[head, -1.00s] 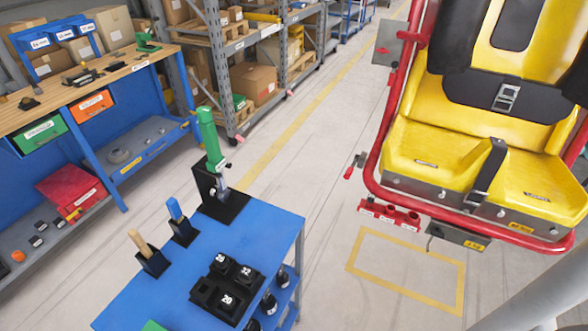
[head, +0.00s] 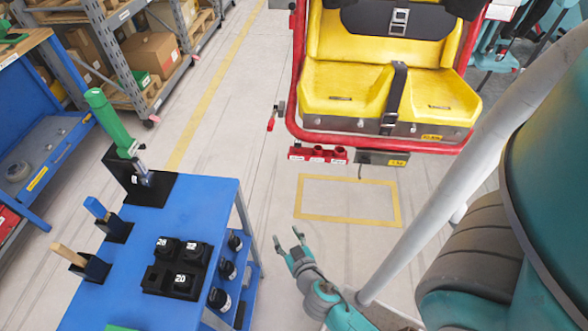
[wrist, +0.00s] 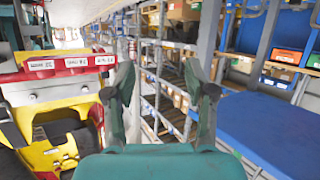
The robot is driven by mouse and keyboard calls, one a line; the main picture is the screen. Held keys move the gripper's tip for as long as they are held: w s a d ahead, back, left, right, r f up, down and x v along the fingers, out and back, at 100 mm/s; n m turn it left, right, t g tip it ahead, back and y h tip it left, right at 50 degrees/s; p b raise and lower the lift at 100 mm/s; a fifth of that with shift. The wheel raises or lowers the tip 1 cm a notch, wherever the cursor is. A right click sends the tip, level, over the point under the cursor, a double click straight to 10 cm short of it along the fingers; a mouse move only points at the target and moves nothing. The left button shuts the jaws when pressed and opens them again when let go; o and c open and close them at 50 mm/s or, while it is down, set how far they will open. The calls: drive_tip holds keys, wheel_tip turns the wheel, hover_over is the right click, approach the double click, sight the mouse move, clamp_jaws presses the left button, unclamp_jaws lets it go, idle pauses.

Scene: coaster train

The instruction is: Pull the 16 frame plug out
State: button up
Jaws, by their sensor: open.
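My gripper (head: 288,241) is open and empty, above the floor between the blue cart and the yellow seat. Its two fingers (wrist: 160,100) stand wide apart in the wrist view. A red bar (head: 318,154) with round red pieces and small labels hangs under the red seat frame (head: 292,95). The red bar also shows left of the fingers in the wrist view (wrist: 75,65), apart from them. I cannot read a 16 on it or pick out the plug. A black tray (head: 152,279) on the cart holds black pieces marked 28, 32 and 20; one slot looks empty.
The blue cart (head: 120,240) carries a green-handled tool (head: 110,120), a blue-handled tool (head: 97,209) and a wooden-handled tool (head: 68,255). A grey post (head: 440,180) rises right of my gripper. Open floor lies around the yellow floor rectangle (head: 350,220).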

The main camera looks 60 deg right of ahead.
drive_tip(key=w+d+r+m+g+h, duration=0.25)
drive_tip(key=w+d+m+h, duration=0.2)
drive_tip(key=d, duration=0.65)
drive_tip(key=m+g+h, duration=0.2)
drive_tip(key=m+h, duration=0.1)
drive_tip(key=h, duration=0.1)
approach(298, 146)
drive_tip(key=x, duration=1)
drive_tip(key=shift+w+d, duration=0.2)
drive_tip(key=shift+d, duration=0.05)
clamp_jaws()
unclamp_jaws()
drive_tip(key=v, duration=1)
drive_tip(key=shift+s+a, duration=0.25)
drive_tip(key=shift+a, duration=0.1)
